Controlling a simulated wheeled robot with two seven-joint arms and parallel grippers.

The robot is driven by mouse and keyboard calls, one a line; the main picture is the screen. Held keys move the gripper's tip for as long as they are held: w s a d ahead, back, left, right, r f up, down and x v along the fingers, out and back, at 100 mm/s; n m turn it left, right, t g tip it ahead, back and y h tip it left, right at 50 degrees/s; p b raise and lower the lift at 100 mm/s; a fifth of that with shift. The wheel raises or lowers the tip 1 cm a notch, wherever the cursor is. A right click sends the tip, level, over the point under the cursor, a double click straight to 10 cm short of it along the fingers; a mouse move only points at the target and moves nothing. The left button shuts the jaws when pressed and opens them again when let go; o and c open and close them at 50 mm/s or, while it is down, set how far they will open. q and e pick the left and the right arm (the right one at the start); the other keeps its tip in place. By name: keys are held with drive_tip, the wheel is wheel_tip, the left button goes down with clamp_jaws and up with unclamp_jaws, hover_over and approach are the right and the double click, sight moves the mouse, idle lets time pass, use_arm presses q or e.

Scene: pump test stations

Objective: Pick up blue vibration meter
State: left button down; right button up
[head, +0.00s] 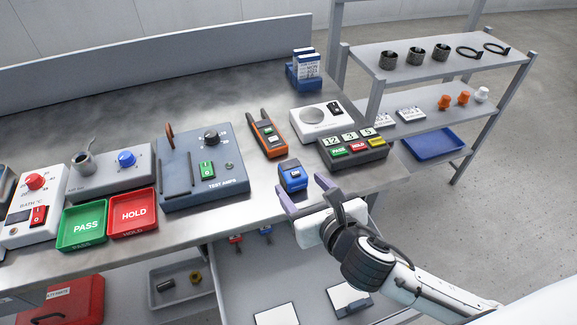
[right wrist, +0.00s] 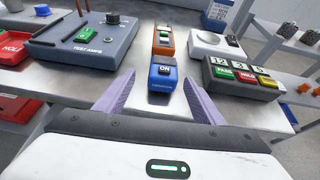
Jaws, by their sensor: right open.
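The blue vibration meter (head: 292,176) is a small blue box with a dark face, standing on the metal bench near its front edge. In the right wrist view the meter (right wrist: 164,78) shows an ON label and lies between and just beyond the fingertips. My right gripper (head: 301,194) is open and empty at the bench's front edge, its purple fingers pointing at the meter. The fingers also show in the right wrist view (right wrist: 158,92), one to each side of the meter. I cannot see contact. My left gripper is not in view.
Behind the meter lies an orange clamp tester (head: 267,135). To its right stand a counter box with buttons (head: 353,150) and a white scale (head: 318,120). The TEST AMPS box (head: 202,165), a red HOLD tray (head: 133,213) and a green PASS tray (head: 83,224) are to the left.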

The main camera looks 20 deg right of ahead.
sight(297, 177)
drive_tip(key=x, duration=0.2)
drive_tip(key=shift+w+f, duration=0.2)
drive_tip(key=shift+w, duration=0.1)
drive_tip(key=x, duration=0.5)
drive_tip(key=shift+w+d, duration=0.15)
drive_tip(key=shift+d, duration=0.2)
drive_tip(key=shift+r, duration=0.1)
drive_tip(key=c, duration=1.4)
